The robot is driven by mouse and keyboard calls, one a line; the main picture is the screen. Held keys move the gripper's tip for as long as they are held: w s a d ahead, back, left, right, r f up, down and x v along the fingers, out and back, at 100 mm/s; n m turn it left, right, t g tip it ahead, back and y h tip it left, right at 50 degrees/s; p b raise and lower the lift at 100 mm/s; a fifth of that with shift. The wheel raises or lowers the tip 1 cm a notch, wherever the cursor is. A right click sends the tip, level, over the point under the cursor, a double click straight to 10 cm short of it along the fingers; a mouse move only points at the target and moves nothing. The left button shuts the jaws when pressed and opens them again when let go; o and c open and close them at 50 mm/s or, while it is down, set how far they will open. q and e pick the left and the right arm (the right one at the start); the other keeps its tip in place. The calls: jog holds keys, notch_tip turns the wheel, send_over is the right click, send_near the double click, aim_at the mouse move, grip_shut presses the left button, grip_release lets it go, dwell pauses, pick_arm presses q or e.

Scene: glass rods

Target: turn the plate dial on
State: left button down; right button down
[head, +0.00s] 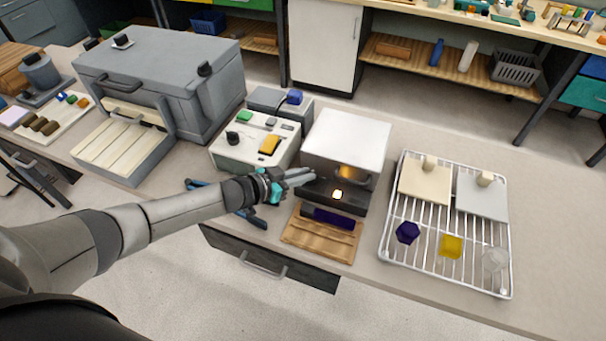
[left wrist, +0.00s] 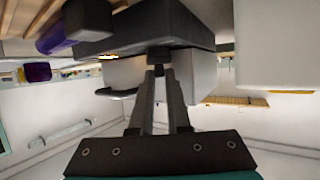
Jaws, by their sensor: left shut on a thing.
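The plate unit (head: 348,138) is a box with a white top and a dark front base (head: 352,197). A small orange light glows on that front, and an orange glow shows under the white top. My left gripper (head: 312,174) reaches in from the left to the left end of this front. In the left wrist view its two fingers (left wrist: 159,72) come together on a small dark dial (left wrist: 158,55) on the dark base (left wrist: 150,25). The fingertips hide much of the dial, so its angle is unclear. My right gripper is in neither view.
A wooden tray (head: 320,250) with a dark purple bar lies just in front of the plate unit. A control box (head: 240,155) stands to the left, with blue-handled tongs before it. A wire rack (head: 400,250) holding several pieces stands to the right.

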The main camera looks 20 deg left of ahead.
pick_arm(q)
jog(key=shift+w+r, duration=0.1)
jog(key=shift+r, duration=0.05)
jog(key=c, duration=1.2)
grip_release()
jog(key=shift+w, duration=0.1)
jog(key=shift+o, duration=0.2)
jog(key=shift+s+a, duration=0.25)
jog(key=shift+s, duration=0.3)
jog(key=p+v, duration=0.2)
jog(key=v, duration=1.2)
jog(key=shift+r, duration=0.15)
